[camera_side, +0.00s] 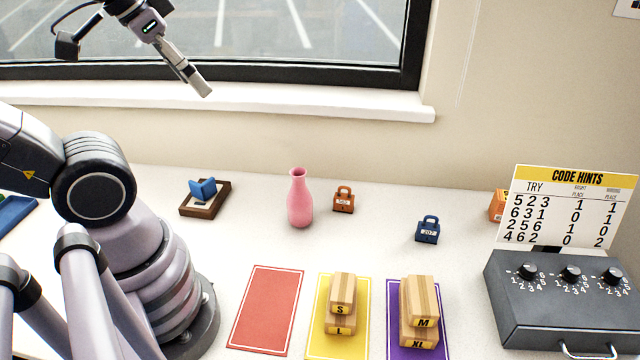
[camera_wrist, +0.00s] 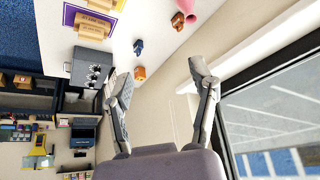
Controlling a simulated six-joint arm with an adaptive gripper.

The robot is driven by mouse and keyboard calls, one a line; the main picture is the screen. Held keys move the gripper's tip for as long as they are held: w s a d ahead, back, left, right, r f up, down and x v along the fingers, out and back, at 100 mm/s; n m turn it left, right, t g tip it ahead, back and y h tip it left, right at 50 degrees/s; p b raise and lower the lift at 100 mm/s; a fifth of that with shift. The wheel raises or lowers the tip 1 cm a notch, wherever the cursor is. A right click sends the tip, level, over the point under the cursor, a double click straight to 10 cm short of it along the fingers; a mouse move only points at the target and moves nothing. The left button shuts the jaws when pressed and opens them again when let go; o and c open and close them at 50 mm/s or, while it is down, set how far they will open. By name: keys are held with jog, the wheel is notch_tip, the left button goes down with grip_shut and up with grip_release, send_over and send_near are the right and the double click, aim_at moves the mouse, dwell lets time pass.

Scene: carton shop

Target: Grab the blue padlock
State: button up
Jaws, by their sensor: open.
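The blue padlock (camera_side: 428,236) stands upright on the white table, right of centre, with a white number label on its front. In the wrist view the blue padlock (camera_wrist: 138,47) is small and lies beyond the fingertips, nearer the left finger. My gripper (camera_side: 203,88) is raised high in front of the window at upper left, far from the padlock. In the wrist view my gripper (camera_wrist: 160,76) has its two fingers wide apart with nothing between them.
An orange padlock (camera_side: 344,203) and a pink vase (camera_side: 300,203) stand left of the blue padlock. A grey dial box (camera_side: 510,310) and a code hints sign (camera_side: 570,178) are at right. Stacked cartons (camera_side: 419,310) sit on coloured mats in front. Table around the blue padlock is clear.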

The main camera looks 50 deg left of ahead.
jog(key=w+d+f+n+g+h, duration=0.3)
jog(key=w+d+n+g+h, duration=0.4)
jog(key=w+d, duration=0.55)
jog(key=n+t+h, duration=0.7)
jog(key=n+t, duration=0.5)
jog(key=n, duration=0.7)
send_over(431, 226)
jog(key=v, duration=0.3)
notch_tip(431, 226, down, 30)
notch_tip(431, 226, down, 7)
jog(key=shift+r, duration=0.25)
jog(key=shift+x, duration=1.1)
jog(key=shift+w+d, duration=0.2)
jog(key=shift+d, duration=0.1)
jog(key=shift+c, duration=0.2)
